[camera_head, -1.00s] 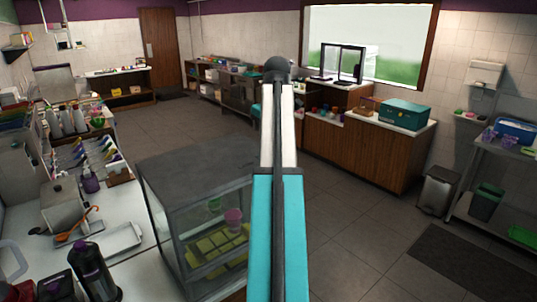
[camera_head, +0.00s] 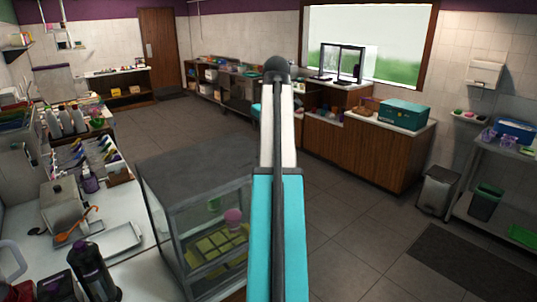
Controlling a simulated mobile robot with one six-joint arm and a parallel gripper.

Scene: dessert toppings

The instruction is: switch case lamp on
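The glass display case (camera_head: 165,212) stands at the lower left of centre, with a dark top and grey frame. Yellow-green squares (camera_head: 215,243) lie on a shelf inside, with a pink cup (camera_head: 233,217) and a green cup (camera_head: 214,204) above them. I cannot make out a lamp or its switch on the case. My teal and white arm rises in front of the case's right side and hides part of it. My gripper is not visible.
A white counter (camera_head: 150,270) with a tray (camera_head: 110,240), a pot (camera_head: 62,203) and a dark bottle (camera_head: 92,270) runs along the left. A wooden counter (camera_head: 365,155) stands at the back right. Open tiled floor (camera_head: 355,240) lies right of my arm.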

